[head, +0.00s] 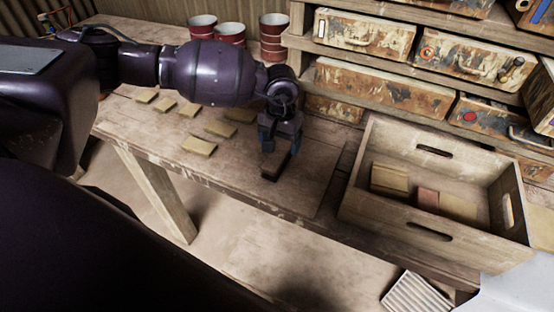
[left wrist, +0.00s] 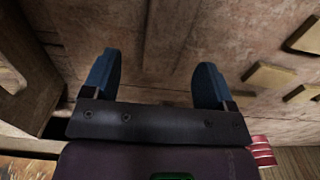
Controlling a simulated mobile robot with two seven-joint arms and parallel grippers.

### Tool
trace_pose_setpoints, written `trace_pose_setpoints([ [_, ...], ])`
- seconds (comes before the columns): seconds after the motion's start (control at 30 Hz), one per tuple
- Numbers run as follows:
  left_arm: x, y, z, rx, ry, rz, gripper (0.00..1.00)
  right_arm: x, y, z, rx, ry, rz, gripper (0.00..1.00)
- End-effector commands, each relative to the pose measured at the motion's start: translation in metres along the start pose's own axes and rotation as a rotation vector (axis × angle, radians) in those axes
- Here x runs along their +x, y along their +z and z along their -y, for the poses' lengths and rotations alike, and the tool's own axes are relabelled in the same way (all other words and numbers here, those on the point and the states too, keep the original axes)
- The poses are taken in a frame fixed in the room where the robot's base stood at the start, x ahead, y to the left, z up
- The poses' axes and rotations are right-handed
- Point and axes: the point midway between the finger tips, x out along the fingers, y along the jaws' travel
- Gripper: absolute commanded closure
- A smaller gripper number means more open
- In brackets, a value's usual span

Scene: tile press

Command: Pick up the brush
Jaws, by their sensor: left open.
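The brush (head: 273,166), a small wooden block with a dark underside, appears at the front part of the workbench, right under my left gripper (head: 279,143). The gripper points down with its fingers close to the brush; I cannot tell if they touch it. In the left wrist view, the blue fingers of the left gripper (left wrist: 155,85) are spread apart, with only bare planks showing between them. I cannot make out the brush there. My right gripper is not in view.
Several tan tiles (head: 199,146) lie on the workbench (head: 230,170) left of the gripper. Red and white cups (head: 274,38) stand behind. A wooden crate (head: 366,207) holding a few blocks stands to the right. Shelves with worn drawers (head: 383,84) rise at the back.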

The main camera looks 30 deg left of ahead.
Motion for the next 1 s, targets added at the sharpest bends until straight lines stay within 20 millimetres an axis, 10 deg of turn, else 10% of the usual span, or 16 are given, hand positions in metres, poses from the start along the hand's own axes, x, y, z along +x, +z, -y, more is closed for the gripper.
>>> trace_pose_setpoints([
  [0.7, 0.051, 0.009, 0.004, 0.0, 0.001, 0.0, 0.21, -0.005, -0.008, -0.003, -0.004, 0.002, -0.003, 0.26],
  [1.0, 0.051, 0.009, 0.004, 0.0, 0.001, 0.0, 0.66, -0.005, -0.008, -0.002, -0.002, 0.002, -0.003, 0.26],
])
